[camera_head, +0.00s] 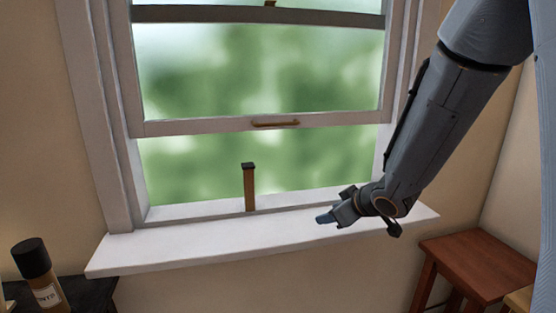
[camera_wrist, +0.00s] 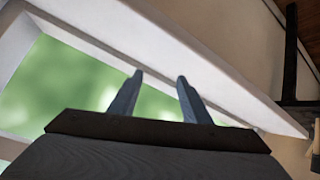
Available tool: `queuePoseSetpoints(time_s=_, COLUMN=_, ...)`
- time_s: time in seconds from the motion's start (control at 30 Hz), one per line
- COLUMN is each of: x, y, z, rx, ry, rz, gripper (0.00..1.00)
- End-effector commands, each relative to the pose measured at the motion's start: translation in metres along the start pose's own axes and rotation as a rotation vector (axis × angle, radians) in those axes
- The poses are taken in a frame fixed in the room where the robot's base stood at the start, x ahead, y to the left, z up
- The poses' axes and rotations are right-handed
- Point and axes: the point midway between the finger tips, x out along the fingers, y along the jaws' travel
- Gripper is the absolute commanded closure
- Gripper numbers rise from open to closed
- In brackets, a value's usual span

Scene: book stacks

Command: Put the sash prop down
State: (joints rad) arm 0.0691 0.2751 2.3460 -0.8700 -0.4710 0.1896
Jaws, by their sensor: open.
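The sash prop (camera_head: 249,190), a brown wooden stick with a black cap, stands upright at the back of the white window sill (camera_head: 190,247). The raised lower sash (camera_head: 190,126) is above it, and a gap shows between the cap and the sash's bottom rail. My gripper (camera_head: 324,218) is over the sill to the right of the prop, apart from it and pointing left. In the wrist view my gripper (camera_wrist: 160,76) has its two fingers spread with nothing between them. The prop does not show in the wrist view.
A brass handle (camera_head: 275,123) is on the lower sash's rail. A dark-capped bottle (camera_head: 38,270) stands on a black surface (camera_head: 85,292) at lower left. A reddish wooden stool (camera_head: 470,262) is at lower right. The sill's left part is clear.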

Motion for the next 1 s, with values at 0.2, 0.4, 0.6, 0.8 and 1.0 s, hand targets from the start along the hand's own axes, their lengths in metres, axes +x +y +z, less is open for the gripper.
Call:
queuePoseSetpoints(time_s=0.2, x=-0.06, y=-0.003, z=0.09, rx=0.256, ry=-0.388, rz=0.15, gripper=0.57)
queuePoseSetpoints(time_s=0.4, x=-0.128, y=-0.064, z=0.155, rx=0.504, ry=-0.71, rz=0.125, gripper=0.57)
queuePoseSetpoints(time_s=0.6, x=-0.17, y=-0.115, z=0.175, rx=0.647, ry=-0.877, rz=0.051, gripper=0.57)
queuePoseSetpoints(time_s=0.8, x=-0.177, y=-0.126, z=0.178, rx=0.675, ry=-0.909, rz=0.031, gripper=0.57)
queuePoseSetpoints(time_s=1.0, x=-0.177, y=-0.125, z=0.177, rx=0.674, ry=-0.908, rz=0.032, gripper=0.69)
